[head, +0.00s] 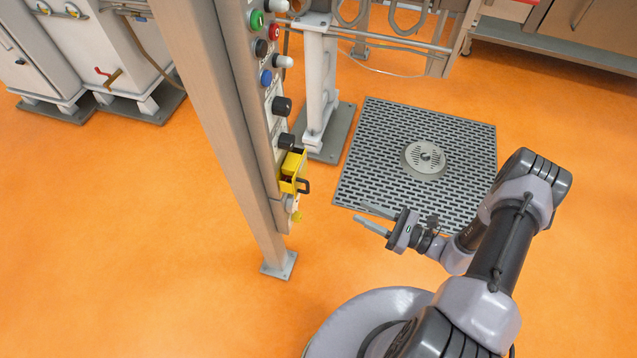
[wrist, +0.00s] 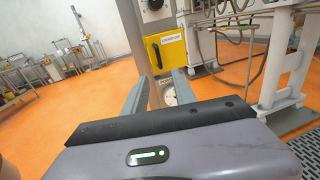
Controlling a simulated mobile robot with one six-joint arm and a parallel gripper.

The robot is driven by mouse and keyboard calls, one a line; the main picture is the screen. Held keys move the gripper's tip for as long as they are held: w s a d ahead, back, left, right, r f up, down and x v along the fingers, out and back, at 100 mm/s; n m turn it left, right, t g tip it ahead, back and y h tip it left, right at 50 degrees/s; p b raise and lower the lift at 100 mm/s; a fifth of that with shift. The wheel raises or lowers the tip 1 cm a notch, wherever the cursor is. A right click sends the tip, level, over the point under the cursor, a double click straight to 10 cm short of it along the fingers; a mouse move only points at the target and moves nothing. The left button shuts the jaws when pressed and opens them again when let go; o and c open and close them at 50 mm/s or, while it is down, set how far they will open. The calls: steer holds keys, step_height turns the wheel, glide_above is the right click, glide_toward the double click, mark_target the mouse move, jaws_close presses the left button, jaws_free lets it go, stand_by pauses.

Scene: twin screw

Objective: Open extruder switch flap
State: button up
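The extruder switch flap is a yellow cover (head: 293,165) with a dark handle, low on the grey control post. In the wrist view the yellow cover (wrist: 172,48) faces me with a label on it, ahead of and above my fingertips. It looks closed there, and the switch behind it cannot be seen. My gripper (head: 364,216) is to the right of the cover in the head view, apart from it. Its two fingers are spread with nothing between them; they also show in the wrist view (wrist: 160,84).
The control post (head: 232,130) carries several buttons and dark knobs (head: 281,106) above the cover. A grey floor grate (head: 385,150) lies behind my gripper. The orange floor between gripper and post is clear.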

steer(key=b, duration=0.3)
glide_toward(300, 175)
steer(key=a+f, duration=0.1)
steer(key=a, duration=0.3)
steer(key=shift+w+a+r, duration=0.1)
steer(key=shift+w+a, duration=0.3)
steer(key=shift+a, duration=0.15)
jaws_close()
stand_by(0.4)
